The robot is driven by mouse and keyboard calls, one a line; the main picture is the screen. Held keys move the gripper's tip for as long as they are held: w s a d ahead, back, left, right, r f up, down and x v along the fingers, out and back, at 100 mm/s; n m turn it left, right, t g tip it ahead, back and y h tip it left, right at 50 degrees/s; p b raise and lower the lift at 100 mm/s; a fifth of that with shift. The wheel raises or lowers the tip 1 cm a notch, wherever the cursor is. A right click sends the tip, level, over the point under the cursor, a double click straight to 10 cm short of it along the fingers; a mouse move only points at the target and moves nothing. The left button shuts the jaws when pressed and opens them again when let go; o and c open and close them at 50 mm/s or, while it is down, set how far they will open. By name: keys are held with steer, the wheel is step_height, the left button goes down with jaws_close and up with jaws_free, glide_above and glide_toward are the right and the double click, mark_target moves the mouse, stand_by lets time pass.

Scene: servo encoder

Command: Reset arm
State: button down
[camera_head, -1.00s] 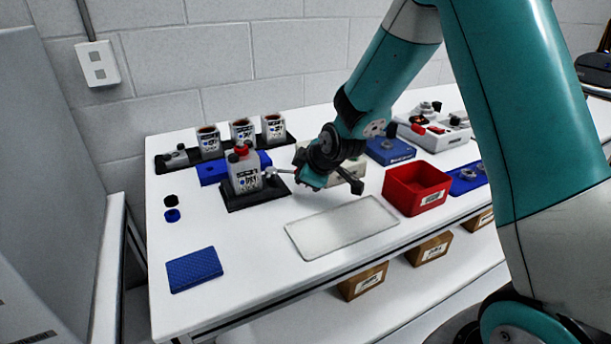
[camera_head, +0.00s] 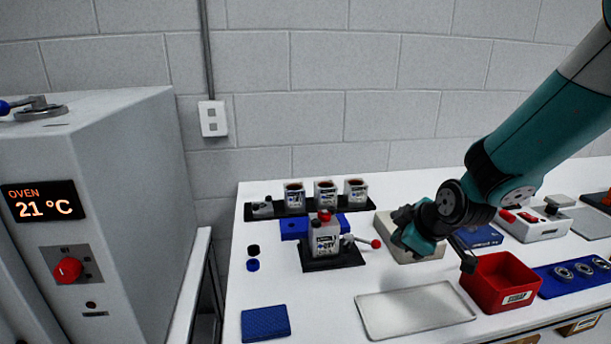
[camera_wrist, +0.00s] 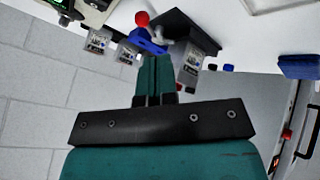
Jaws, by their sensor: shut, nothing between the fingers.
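My gripper (camera_head: 408,236) is over the table, to the right of a lever with a red ball knob (camera_head: 376,244). The lever belongs to a small fixture with a grey, labelled container (camera_head: 325,238) on a black base (camera_head: 333,262). In the wrist view my gripper's two teal fingers (camera_wrist: 153,72) are together with nothing between them. The red knob (camera_wrist: 142,19) also shows there, beyond the fingertips. From the head view the fingertips are hard to make out.
A silver tray (camera_head: 415,310) and a red bin (camera_head: 500,284) lie in front. Several containers stand on a black rack (camera_head: 278,208) at the back. A blue pad (camera_head: 265,322) lies front left. An oven (camera_head: 100,215) reading 21 °C stands left of the table (camera_head: 290,285).

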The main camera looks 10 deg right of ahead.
steer(key=s+a+r+m+g, duration=0.1)
steer(key=s+a+r+g, duration=0.1)
steer(key=s, duration=0.7)
steer(key=s+a+r+m+g+y, duration=0.1)
steer(key=s+a+r+g, duration=0.2)
steer(key=s, duration=0.5)
steer(key=s+a+r+m+g+y, duration=0.1)
steer(key=s+a+r+g, duration=0.1)
steer(key=s+a+r, duration=0.3)
steer(key=s+a, duration=0.1)
steer(key=s, duration=0.3)
steer(key=shift+s+m+g, duration=0.3)
